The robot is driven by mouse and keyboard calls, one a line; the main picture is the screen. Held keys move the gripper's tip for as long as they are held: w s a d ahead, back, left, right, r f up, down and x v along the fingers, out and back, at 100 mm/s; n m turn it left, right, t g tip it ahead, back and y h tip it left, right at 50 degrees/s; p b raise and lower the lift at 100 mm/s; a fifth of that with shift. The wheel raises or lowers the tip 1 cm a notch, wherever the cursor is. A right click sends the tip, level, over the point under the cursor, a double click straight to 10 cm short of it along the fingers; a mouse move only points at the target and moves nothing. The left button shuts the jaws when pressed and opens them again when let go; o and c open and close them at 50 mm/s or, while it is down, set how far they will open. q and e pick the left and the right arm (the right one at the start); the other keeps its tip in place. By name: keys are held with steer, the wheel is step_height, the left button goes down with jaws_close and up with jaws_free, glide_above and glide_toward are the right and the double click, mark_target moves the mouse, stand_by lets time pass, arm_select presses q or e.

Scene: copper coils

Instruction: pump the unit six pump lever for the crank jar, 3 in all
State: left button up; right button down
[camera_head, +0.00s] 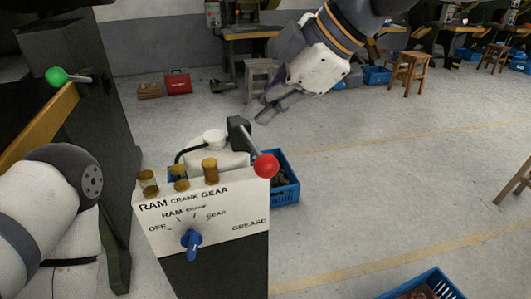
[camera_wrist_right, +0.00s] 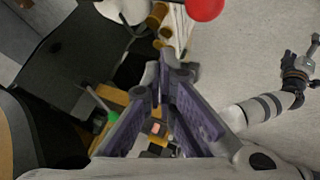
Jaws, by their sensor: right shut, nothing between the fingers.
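The pump lever ends in a red ball knob (camera_head: 266,165) on a rod, tilted down to the right from a black bracket (camera_head: 238,132) behind the white panel (camera_head: 215,230). The knob also shows at the top of the right wrist view (camera_wrist_right: 205,8). Three amber jars stand on the panel, labelled RAM, CRANK and GEAR; the crank jar (camera_head: 180,178) is the middle one. My right gripper (camera_head: 262,112) is shut and empty, behind and above the lever, apart from the knob. In the right wrist view, an arm with a small dark gripper (camera_wrist_right: 306,65) shows at right, probably my left; its jaws are unclear.
A blue selector knob (camera_head: 191,240) sits on the panel's dial. A green ball knob (camera_head: 57,76) is on a dark machine at left. A blue crate (camera_head: 285,190) stands behind the unit and another (camera_head: 435,280) at lower right. The floor at right is mostly clear.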

mark_target(273, 166)
steer(key=shift+s+d+f, duration=0.1)
steer(key=shift+s+f, duration=0.05)
steer(key=shift+f, duration=0.85)
steer(key=shift+s+f, duration=0.1)
steer(key=shift+f, duration=0.85)
steer(key=shift+f, duration=0.1)
steer(key=shift+f, duration=0.35)
steer(key=shift+s+d+f, duration=0.1)
steer(key=shift+s+f, duration=0.1)
steer(key=shift+f, duration=0.9)
steer(key=shift+s+f, duration=0.15)
steer(key=shift+f, duration=0.9)
steer(key=shift+s+d+f, duration=0.1)
steer(key=shift+s+f, duration=0.1)
steer(key=shift+f, duration=0.9)
stand_by(2.3)
